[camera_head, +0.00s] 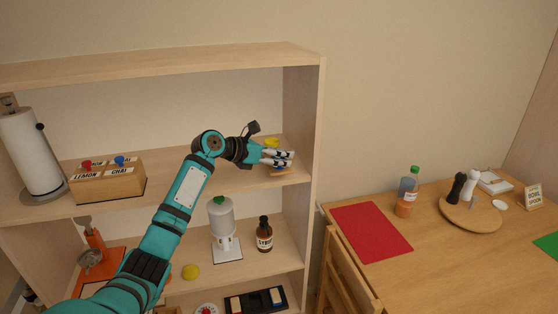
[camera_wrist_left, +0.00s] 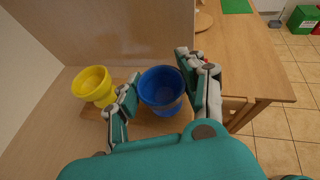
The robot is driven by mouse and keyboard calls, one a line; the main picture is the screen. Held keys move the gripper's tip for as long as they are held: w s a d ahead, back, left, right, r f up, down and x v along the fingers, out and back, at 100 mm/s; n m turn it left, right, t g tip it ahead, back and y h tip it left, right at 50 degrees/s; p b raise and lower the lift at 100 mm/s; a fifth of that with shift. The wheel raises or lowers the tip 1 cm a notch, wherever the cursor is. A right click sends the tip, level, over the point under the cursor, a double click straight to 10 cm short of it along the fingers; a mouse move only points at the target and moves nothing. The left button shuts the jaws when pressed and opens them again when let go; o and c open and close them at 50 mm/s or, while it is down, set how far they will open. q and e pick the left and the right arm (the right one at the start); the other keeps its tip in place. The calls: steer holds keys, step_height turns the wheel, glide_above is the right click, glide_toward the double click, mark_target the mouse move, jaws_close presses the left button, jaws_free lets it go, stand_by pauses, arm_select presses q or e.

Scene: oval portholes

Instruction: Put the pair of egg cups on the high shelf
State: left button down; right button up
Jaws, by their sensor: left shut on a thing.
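My left gripper (camera_head: 291,158) reaches over the right end of the upper open shelf (camera_head: 225,186) of the wooden shelf unit. In the left wrist view its fingers (camera_wrist_left: 158,97) are shut on a blue egg cup (camera_wrist_left: 161,86), one on each side. A yellow egg cup (camera_wrist_left: 93,84) stands upright to the left of the blue one, on a small wooden board (camera_wrist_left: 92,112). The yellow cup also shows behind the gripper in the head view (camera_head: 271,142). Whether the blue cup's base touches the board is hidden. My right gripper is in neither view.
A wooden tea box (camera_head: 108,184) and a paper towel roll (camera_head: 32,150) stand further left on that shelf. The unit's right side panel (camera_head: 303,120) is close to the gripper. Below stand a white dispenser (camera_head: 221,220) and a syrup bottle (camera_head: 264,235).

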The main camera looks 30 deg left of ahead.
arm_select(q)
step_height(320, 180, down, 2)
steer(key=shift+f+p, duration=0.1)
steer(key=shift+p, duration=0.3)
steer(key=shift+f, duration=0.1)
steer(key=c, duration=0.7)
jaws_free()
steer(key=shift+s, duration=0.1)
steer(key=shift+c, duration=0.2)
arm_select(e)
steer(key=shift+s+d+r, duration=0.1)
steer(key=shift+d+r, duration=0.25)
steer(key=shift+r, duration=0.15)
arm_select(q)
steer(key=shift+s+a, duration=0.15)
steer(key=shift+s, duration=0.1)
steer(key=b+v, duration=0.3)
steer(key=v, duration=0.8)
steer(key=shift+s, duration=0.15)
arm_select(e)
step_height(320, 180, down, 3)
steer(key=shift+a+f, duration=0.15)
